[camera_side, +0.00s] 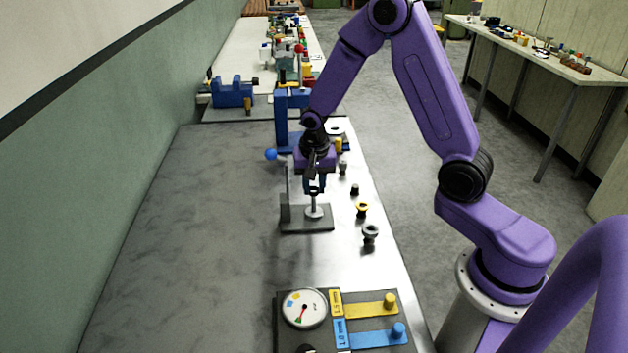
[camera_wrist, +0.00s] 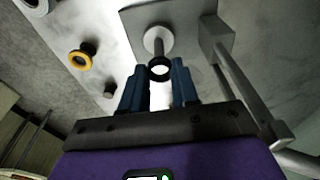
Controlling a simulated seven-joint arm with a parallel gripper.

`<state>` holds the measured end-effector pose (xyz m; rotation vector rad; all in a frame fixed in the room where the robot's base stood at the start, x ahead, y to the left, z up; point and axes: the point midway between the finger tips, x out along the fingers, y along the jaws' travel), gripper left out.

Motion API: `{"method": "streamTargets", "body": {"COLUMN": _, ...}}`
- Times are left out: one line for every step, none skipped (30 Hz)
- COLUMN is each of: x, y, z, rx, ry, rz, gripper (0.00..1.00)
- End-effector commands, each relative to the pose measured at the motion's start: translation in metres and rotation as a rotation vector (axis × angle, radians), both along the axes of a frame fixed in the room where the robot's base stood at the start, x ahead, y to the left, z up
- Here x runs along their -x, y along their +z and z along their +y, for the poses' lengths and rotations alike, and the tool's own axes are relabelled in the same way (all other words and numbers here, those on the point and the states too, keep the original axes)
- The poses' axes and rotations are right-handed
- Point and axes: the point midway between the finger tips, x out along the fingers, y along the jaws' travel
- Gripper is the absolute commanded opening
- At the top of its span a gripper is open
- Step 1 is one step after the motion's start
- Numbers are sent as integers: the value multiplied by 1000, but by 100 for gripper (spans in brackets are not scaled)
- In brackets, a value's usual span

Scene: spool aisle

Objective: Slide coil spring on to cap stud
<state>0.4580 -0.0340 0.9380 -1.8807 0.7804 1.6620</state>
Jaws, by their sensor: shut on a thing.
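My gripper (camera_side: 315,188) points down over the fixture. Its blue fingers also show in the wrist view (camera_wrist: 158,82), shut on a small dark ring, which I take to be the coil spring (camera_wrist: 160,76) seen nearly end-on. In the side view the dark ring (camera_side: 314,191) sits just above the cap stud (camera_side: 314,206), a pale upright post with a round flange on a grey plate (camera_side: 292,226). The stud's flange and shaft (camera_wrist: 158,40) show just beyond the ring in the wrist view. I cannot tell whether the stud's tip is inside the ring.
An upright bracket (camera_side: 287,190) stands left of the stud. Right of it are a yellow flanged part (camera_side: 362,209), a dark flanged part (camera_side: 370,232) and a small black part (camera_side: 354,189). A gauge panel (camera_side: 303,308) is in front, a blue stand (camera_side: 282,125) behind. The left bench is clear.

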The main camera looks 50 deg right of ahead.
Motion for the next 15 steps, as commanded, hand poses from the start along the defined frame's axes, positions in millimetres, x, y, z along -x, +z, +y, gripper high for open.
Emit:
{"method": "streamTargets", "body": {"x": 0, "y": -3, "z": 0, "rx": 0, "ry": 1, "rz": 1, "gripper": 1}}
{"method": "streamTargets", "body": {"x": 0, "y": -4, "z": 0, "rx": 0, "ry": 1, "rz": 1, "gripper": 1}}
{"method": "streamTargets", "body": {"x": 0, "y": -6, "z": 0, "rx": 1, "ry": 1, "rz": 1, "gripper": 1}}
{"method": "streamTargets", "body": {"x": 0, "y": -7, "z": 0, "rx": 1, "ry": 1, "rz": 1, "gripper": 1}}
{"method": "streamTargets", "body": {"x": 0, "y": -8, "z": 0, "rx": 1, "ry": 1, "rz": 1, "gripper": 1}}
{"method": "streamTargets", "body": {"x": 0, "y": -10, "z": 0, "rx": 1, "ry": 0, "rz": 1, "gripper": 1}}
{"method": "streamTargets", "body": {"x": 0, "y": -11, "z": 0, "rx": 1, "ry": 0, "rz": 1, "gripper": 1}}
{"method": "streamTargets", "body": {"x": 0, "y": -12, "z": 0, "rx": 1, "ry": 0, "rz": 1, "gripper": 1}}
{"method": "streamTargets", "body": {"x": 0, "y": -14, "z": 0, "rx": 1, "ry": 0, "rz": 1, "gripper": 1}}
{"method": "streamTargets", "body": {"x": 0, "y": -16, "z": 0, "rx": 1, "ry": 0, "rz": 2, "gripper": 1}}
{"method": "streamTargets", "body": {"x": 0, "y": -17, "z": 0, "rx": 1, "ry": 1, "rz": 2, "gripper": 1}}
{"method": "streamTargets", "body": {"x": 0, "y": -18, "z": 0, "rx": 1, "ry": 1, "rz": 2, "gripper": 1}}
{"method": "streamTargets", "body": {"x": 0, "y": -20, "z": 0, "rx": 1, "ry": 2, "rz": 2, "gripper": 1}}
{"method": "streamTargets", "body": {"x": 0, "y": -21, "z": 0, "rx": 1, "ry": 2, "rz": 2, "gripper": 1}}
{"method": "streamTargets", "body": {"x": 0, "y": -23, "z": 0, "rx": 0, "ry": 2, "rz": 2, "gripper": 1}}
